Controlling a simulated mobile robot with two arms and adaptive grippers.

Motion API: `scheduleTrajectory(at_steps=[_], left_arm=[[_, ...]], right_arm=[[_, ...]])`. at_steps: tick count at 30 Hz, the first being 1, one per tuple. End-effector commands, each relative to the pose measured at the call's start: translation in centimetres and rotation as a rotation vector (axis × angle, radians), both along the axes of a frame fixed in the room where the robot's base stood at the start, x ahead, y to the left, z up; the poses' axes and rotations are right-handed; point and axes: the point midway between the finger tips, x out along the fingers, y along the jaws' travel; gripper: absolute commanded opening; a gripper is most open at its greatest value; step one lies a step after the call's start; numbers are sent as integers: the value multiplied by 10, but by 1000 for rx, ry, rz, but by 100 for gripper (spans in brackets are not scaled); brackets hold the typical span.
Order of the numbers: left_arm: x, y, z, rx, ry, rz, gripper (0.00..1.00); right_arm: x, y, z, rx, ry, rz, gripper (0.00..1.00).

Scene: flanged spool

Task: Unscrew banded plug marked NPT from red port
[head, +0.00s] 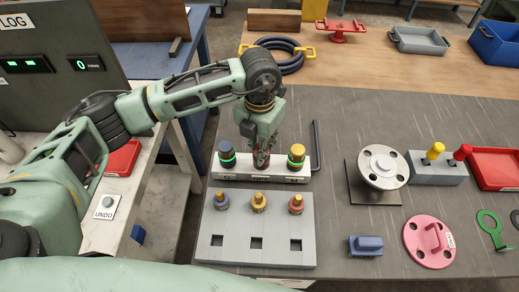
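A white port block (233,173) stands on the grey mat with small labels on its front, too small to read surely. At its left is a dark blue plug with a green band (227,155). My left gripper (262,158) points down at the middle position of the block, between these two. The fingers hide most of what is there, so I cannot tell whether they hold a plug. No NPT mark or red port is clearly readable. My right gripper is not in view.
A grey rack (221,226) with several square holes and small coloured fittings stands in front of the block. A black hex key (316,145) lies right of the block. A flanged spool (382,167) and a pink flange (429,241) are farther right.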

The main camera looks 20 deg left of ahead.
Motion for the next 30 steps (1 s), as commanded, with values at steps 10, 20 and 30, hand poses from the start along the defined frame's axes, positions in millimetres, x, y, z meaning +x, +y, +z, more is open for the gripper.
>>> scheduleTrajectory(at_steps=[10,20,30], left_arm=[[-7,-4,0,0,13,503,0],[-10,-4,1,2,13,938,0],[-9,-4,0,1,10,977,22]], right_arm=[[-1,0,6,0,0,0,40],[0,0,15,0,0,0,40],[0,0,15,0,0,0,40]])
